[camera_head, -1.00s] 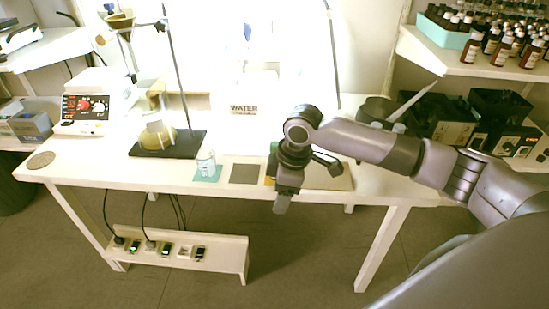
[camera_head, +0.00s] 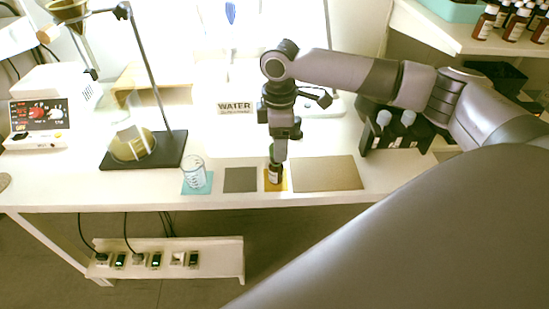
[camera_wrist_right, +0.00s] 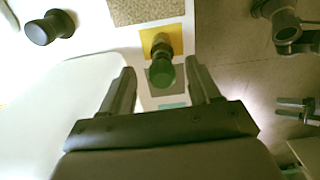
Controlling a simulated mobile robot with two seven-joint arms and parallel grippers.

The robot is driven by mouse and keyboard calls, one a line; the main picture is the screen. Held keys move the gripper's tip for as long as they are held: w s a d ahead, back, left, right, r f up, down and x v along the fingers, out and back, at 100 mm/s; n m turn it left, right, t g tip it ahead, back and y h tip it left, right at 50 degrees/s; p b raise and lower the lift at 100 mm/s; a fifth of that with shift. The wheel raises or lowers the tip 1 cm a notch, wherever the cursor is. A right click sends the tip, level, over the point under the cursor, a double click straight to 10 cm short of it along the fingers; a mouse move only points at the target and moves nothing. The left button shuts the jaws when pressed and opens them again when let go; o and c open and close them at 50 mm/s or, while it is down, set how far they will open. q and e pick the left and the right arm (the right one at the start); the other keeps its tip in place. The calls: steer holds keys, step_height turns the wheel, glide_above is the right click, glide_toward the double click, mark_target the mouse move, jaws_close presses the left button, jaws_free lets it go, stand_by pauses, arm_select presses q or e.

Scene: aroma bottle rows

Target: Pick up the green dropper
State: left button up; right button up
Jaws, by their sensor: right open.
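The green dropper is a small dark bottle with a green top. It stands on the yellow mat (camera_head: 284,185), near the table's front edge. In the head view the dark bottle (camera_head: 275,175) shows just below my right gripper (camera_head: 279,155), which partly hides its green top. In the right wrist view the green top (camera_wrist_right: 162,72) lies ahead of and between the two spread fingers of my right gripper (camera_wrist_right: 163,92). The fingers are open and hold nothing. My left gripper is not in the head view; dark parts at the right wrist view's right edge cannot be identified surely.
Left of the yellow mat are a grey mat (camera_head: 240,180) and a beaker (camera_head: 194,173) on a teal mat. A tan mat (camera_head: 325,174) lies to its right. A black rack with bottles (camera_head: 384,130) stands farther right. A stand with a flask (camera_head: 132,143) is at the left.

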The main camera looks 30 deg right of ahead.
steer(key=f, duration=0.4)
steer(key=shift+a, duration=0.2)
steer(key=shift+r, duration=0.1)
steer(key=c, duration=0.7)
steer(key=shift+r, duration=0.15)
step_height(320, 180, up, 20)
steer(key=shift+f+p, duration=0.1)
steer(key=shift+p, duration=0.7)
steer(key=shift+w+f, duration=0.1)
